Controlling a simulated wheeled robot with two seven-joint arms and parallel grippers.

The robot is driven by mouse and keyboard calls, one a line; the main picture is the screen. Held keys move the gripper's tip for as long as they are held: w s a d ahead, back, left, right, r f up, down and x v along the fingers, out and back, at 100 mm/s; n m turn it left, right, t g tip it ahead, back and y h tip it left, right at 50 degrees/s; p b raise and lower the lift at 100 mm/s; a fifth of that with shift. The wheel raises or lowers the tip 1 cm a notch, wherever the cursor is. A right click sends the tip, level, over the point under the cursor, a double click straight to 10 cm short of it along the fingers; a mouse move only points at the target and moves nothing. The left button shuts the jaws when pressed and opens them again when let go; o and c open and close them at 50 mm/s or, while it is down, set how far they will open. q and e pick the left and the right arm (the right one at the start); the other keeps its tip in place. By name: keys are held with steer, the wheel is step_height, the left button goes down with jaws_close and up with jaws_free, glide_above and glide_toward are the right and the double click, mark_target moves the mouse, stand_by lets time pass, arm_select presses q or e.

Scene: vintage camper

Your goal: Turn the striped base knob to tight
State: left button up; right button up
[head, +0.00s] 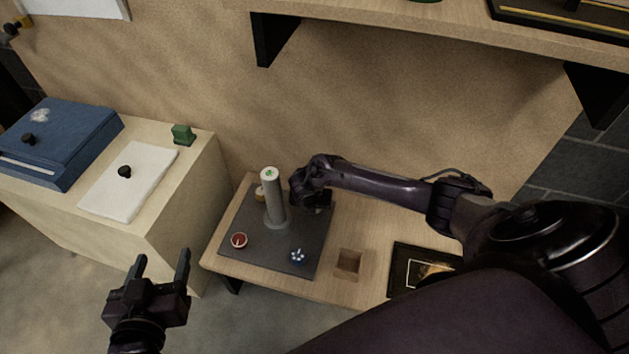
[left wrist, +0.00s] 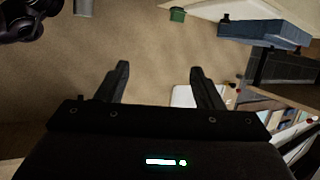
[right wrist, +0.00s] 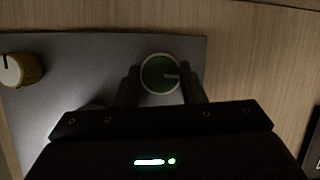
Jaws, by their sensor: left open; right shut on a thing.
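A dark grey base plate (head: 262,252) lies on the wooden table and carries an upright pale post (head: 273,200) with a green mark on top. Several knobs surround the post: a red one (head: 239,240), a blue one with white marks (head: 298,256) and a yellow-sided one with a white top (head: 259,193). The yellow-sided knob also shows in the right wrist view (right wrist: 21,70). My right gripper (right wrist: 160,80) is shut on a green knob (right wrist: 158,72) with a pale rim and a pale line pointing right. My left gripper (head: 161,262) is open and empty, left of the table.
A cream cabinet at left holds a blue case (head: 62,140), a white board (head: 128,182) and a green block (head: 183,134). A shelf (head: 400,20) hangs above.

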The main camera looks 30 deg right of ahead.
steer(key=m+g+p, duration=0.1)
steer(key=m, duration=0.1)
steer(key=shift+w+r+m+p, duration=0.1)
steer(key=shift+w+m+p, duration=0.05)
steer(key=shift+m+p, duration=0.2)
arm_select(q)
steer(key=s+a+f+g+y, duration=0.2)
steer(key=s+f+g, duration=0.5)
steer(key=s+f, duration=0.3)
steer(key=shift+a+f+g+y, duration=0.2)
steer(key=shift+f+g+y, duration=0.15)
steer(key=shift+f, duration=0.75)
arm_select(e)
steer(key=shift+h, duration=0.3)
steer(key=o, duration=1)
steer(key=shift+r, duration=0.15)
arm_select(q)
steer(key=s+a+r+n+g+y+p, duration=0.1)
steer(key=s+a+r+g+y+p, duration=0.2)
steer(key=a+g+p, duration=0.35)
step_height(320, 180, down, 10)
steer(key=a+t+p, duration=0.2)
steer(key=p, duration=0.1)
steer(key=shift+w+f+n, duration=0.25)
steer(key=shift+n, duration=0.15)
arm_select(e)
step_height(320, 180, up, 20)
steer(key=shift+f, duration=0.2)
arm_select(q)
steer(key=shift+a, duration=0.1)
